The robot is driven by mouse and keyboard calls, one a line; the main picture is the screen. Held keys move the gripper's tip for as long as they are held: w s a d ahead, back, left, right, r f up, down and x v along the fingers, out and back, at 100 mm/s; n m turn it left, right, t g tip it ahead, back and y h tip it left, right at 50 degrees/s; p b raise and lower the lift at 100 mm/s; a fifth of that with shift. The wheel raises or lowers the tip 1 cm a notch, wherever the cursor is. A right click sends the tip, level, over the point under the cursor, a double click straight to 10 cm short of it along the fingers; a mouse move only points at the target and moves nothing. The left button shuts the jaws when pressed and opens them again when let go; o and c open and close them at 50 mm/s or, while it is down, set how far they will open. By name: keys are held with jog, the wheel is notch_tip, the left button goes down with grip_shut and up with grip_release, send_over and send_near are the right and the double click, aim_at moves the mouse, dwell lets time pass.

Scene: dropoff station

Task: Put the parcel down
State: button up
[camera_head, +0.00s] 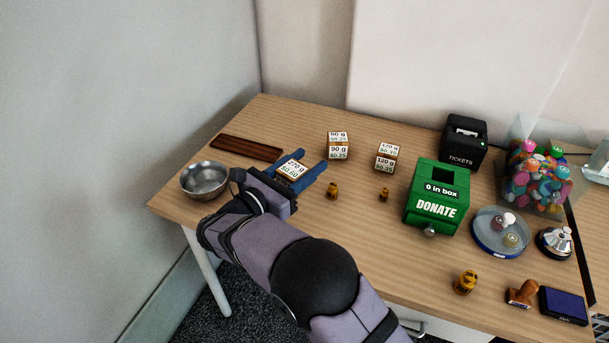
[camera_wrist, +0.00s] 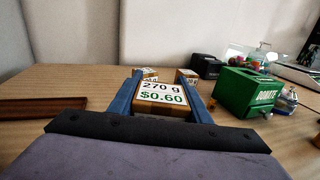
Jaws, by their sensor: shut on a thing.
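The parcel (camera_head: 291,170) is a small box with a white top label reading 270 g, $0.60. My gripper (camera_head: 303,172) is shut on it, with a blue finger on each side, over the left part of the wooden table (camera_head: 245,124). In the wrist view the parcel (camera_wrist: 160,97) sits between the two blue fingers (camera_wrist: 160,100). Its underside is hidden, so I cannot tell whether it touches the table.
A dark wooden strip (camera_head: 246,148) and metal bowl (camera_head: 205,180) lie left. Small brass weights (camera_head: 333,190) and a green donation box (camera_head: 437,197) stand right. Bare table lies between.

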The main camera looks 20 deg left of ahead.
jog(key=shift+r, duration=2.4)
jog(key=shift+p, duration=0.35)
jog(key=s+d+h+p, duration=0.1)
jog(key=s+d+p, duration=0.2)
jog(key=d+p, duration=0.5)
jog(key=s+d+f+m+h+p, duration=0.1)
jog(key=s+d+p, duration=0.2)
jog(key=d+p, duration=0.5)
jog(key=s+d+m+g+h+p, duration=0.1)
jog(key=s+d+p, duration=0.2)
jog(key=d, duration=1.9)
jog(key=shift+f+p, duration=0.35)
jog(key=shift+p, duration=2.3)
